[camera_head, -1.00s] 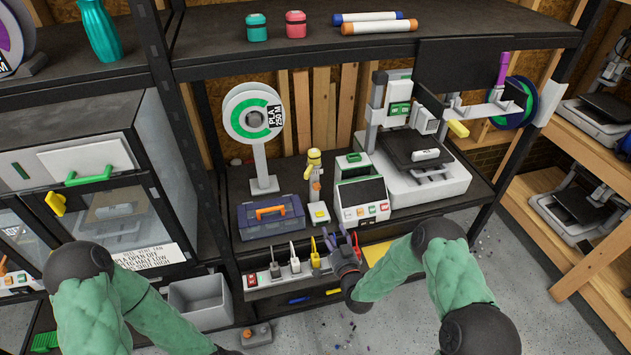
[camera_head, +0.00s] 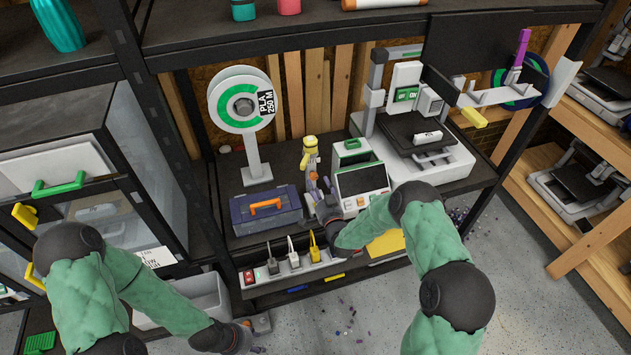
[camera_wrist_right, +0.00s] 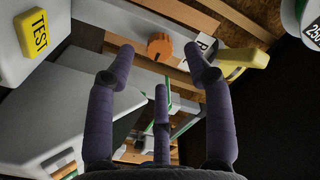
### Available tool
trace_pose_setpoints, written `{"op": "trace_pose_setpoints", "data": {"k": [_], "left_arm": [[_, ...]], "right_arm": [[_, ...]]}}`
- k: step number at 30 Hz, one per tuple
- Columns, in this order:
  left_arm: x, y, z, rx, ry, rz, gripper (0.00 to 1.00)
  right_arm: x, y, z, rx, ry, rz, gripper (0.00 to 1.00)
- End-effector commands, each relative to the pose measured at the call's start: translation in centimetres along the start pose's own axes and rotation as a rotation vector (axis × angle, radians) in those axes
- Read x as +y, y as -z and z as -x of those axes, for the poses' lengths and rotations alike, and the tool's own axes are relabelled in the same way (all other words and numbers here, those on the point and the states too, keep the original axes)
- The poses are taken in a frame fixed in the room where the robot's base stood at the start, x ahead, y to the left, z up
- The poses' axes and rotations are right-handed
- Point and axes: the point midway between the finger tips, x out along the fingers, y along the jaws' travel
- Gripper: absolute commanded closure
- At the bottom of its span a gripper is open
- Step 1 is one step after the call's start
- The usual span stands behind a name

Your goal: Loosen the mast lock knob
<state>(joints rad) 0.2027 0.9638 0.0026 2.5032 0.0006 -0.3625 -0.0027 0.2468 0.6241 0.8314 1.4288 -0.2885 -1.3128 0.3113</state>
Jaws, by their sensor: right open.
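The orange ridged knob (camera_wrist_right: 158,46) shows in the right wrist view, on a pale grey post. A white label (camera_wrist_right: 205,45) sits beside it. My right gripper (camera_wrist_right: 155,68) is open, its purple fingers spread on either side of the knob's line, with the knob beyond the tips and not held. In the head view my right gripper (camera_head: 318,192) is at the small yellow-topped mast (camera_head: 310,150), and its fingers partly hide the post. My left gripper (camera_head: 240,335) is low at the left, away from the mast; its fingers are unclear.
A blue toolbox (camera_head: 266,213) stands left of the mast, and a grey-green screen unit (camera_head: 362,180) close on its right. A spool stand (camera_head: 257,160) and a printer (camera_head: 447,165) are on the same shelf. A yellow TEST button (camera_wrist_right: 37,33) shows in the wrist view.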

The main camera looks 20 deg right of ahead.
Motion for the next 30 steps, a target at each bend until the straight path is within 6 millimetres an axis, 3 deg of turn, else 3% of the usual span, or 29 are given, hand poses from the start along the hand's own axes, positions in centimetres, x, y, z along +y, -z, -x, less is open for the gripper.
{"op": "trace_pose_setpoints", "data": {"k": [3, 9, 19, 20, 25, 30], "left_arm": [[-0.1, 0.0, -0.4, 0.000, 0.000, 0.000, 0.60], [-0.2, 0.0, -0.6, 0.000, 0.000, 0.000, 0.60], [-0.2, 0.0, -0.6, 0.000, 0.000, 0.000, 0.60], [-0.2, 0.0, -0.6, 0.000, 0.000, 0.000, 0.60], [-0.2, 0.0, -0.6, 0.000, 0.000, 0.000, 0.60], [-0.2, 0.0, -0.6, 0.000, 0.000, 0.000, 0.60]], "right_arm": [[0.0, -0.1, -1.8, 0.000, 0.002, 0.000, 0.48], [0.0, 0.0, -3.4, 0.000, 0.000, -0.001, 0.48], [0.0, 0.0, -3.7, 0.000, 0.000, -0.001, 0.48], [0.0, 0.0, -3.7, 0.000, 0.000, -0.001, 0.53], [0.0, 0.0, -3.7, 0.000, 0.000, -0.001, 1.00], [-0.1, 0.1, -3.7, 0.001, 0.000, 0.000, 1.00]]}}
